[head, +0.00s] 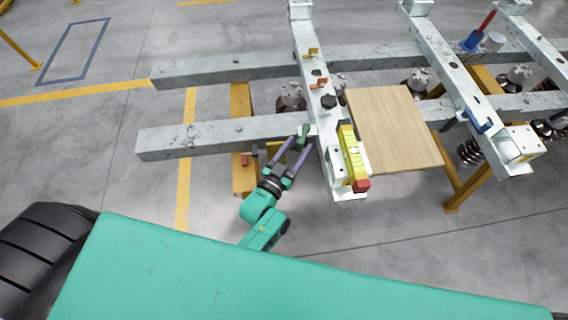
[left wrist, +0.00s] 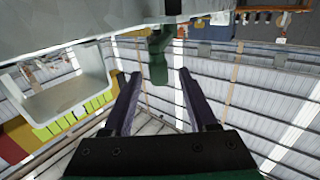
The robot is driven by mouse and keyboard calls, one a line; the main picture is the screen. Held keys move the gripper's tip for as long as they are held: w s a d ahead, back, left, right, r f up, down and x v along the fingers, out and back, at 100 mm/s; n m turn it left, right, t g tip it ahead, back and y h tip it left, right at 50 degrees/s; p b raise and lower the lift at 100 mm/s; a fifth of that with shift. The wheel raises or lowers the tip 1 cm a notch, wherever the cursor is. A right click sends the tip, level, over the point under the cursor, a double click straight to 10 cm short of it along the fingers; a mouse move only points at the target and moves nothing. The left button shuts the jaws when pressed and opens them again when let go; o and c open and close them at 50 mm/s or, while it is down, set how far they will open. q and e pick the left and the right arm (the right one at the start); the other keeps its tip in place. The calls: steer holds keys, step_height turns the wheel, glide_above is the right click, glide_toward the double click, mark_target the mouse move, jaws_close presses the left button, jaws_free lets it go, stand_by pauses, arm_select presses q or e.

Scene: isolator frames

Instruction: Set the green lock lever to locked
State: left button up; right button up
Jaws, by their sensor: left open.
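In the left wrist view the gripper (left wrist: 160,76) shows a gap on both sides of the lever; contact cannot be made out. My right gripper is not in view.
A wooden board (head: 395,128) lies to the right. A blue lever (head: 478,122) is on another beam. Grey rails (head: 185,138) run left; open floor lies below.

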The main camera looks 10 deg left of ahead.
arm_select(q)
steer(key=v, duration=0.9)
steer(key=shift+b, duration=0.35)
steer(key=shift+r, duration=0.1)
steer(key=shift+c, duration=0.2)
steer(key=shift+a, duration=0.1)
steer(key=c, duration=0.6)
steer(key=shift+w+a+f+n+h+b, duration=0.1)
steer(key=shift+a+f+n+h+b, duration=0.7)
steer(key=shift+a+n+b, duration=0.25)
jaws_close()
steer(key=w+a+n+g+h+b, duration=0.3)
steer(key=a+n+g+h+b, duration=0.25)
steer(key=a+n, duration=0.45)
steer(key=w+d+p, duration=0.1)
steer(key=w+d, duration=0.5)
steer(key=d, duration=0.5)
steer(key=shift+d+r+h+p, duration=0.3)
steer(key=shift+d+r+h, duration=0.05)
steer(key=shift+r+h, duration=0.15)
